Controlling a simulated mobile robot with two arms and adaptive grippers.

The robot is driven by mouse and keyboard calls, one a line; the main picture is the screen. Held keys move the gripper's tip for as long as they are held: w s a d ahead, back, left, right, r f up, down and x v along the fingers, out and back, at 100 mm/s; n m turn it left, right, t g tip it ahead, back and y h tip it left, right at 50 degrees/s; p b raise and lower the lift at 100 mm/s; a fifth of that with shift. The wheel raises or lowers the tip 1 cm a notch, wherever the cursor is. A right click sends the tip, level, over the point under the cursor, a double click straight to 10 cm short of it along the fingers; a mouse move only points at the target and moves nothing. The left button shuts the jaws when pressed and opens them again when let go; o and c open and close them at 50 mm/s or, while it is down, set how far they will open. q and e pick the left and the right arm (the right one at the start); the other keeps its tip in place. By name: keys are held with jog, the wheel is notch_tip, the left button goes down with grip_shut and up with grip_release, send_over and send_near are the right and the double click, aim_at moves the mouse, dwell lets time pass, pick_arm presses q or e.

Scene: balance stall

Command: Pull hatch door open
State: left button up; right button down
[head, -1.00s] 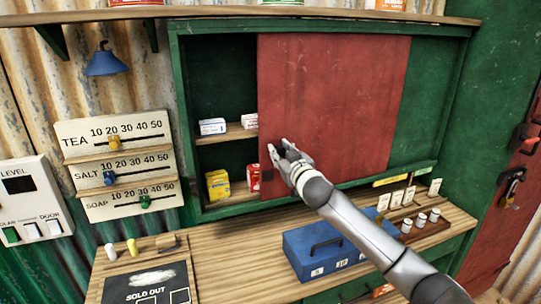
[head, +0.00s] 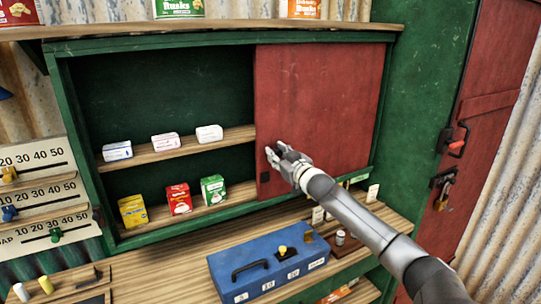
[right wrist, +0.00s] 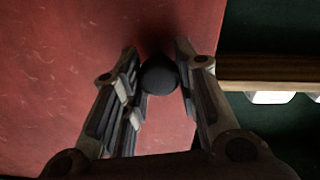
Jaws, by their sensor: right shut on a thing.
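The red hatch door (head: 318,90) is a sliding panel in a green frame (head: 75,130). It now covers the right part of the opening, and the left part stands open. My right gripper (head: 277,155) is at the door's lower left edge. In the right wrist view its fingers (right wrist: 158,75) are shut around a dark round knob (right wrist: 159,75) on the red door (right wrist: 60,60). In the head view the gripper hides the knob. My left gripper is not in view.
Inside the hatch, white packets (head: 165,141) stand on a wooden shelf (head: 185,148), with coloured boxes (head: 179,199) below. A red door with a padlock (head: 441,190) is at the right.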

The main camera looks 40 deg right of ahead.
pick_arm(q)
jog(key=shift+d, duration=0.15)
pick_arm(e)
jog(key=shift+s+d, duration=0.1)
jog(key=shift+d, duration=0.3)
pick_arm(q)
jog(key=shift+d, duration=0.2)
pick_arm(e)
jog(key=c, duration=1.1)
grip_release()
jog(key=shift+a, duration=0.1)
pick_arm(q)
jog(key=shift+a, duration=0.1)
pick_arm(e)
jog(key=shift+s, duration=0.1)
jog(key=shift+s+a+f, duration=0.1)
jog(key=shift+s, duration=0.1)
jog(key=v, duration=1.1)
jog(key=shift+s, duration=0.15)
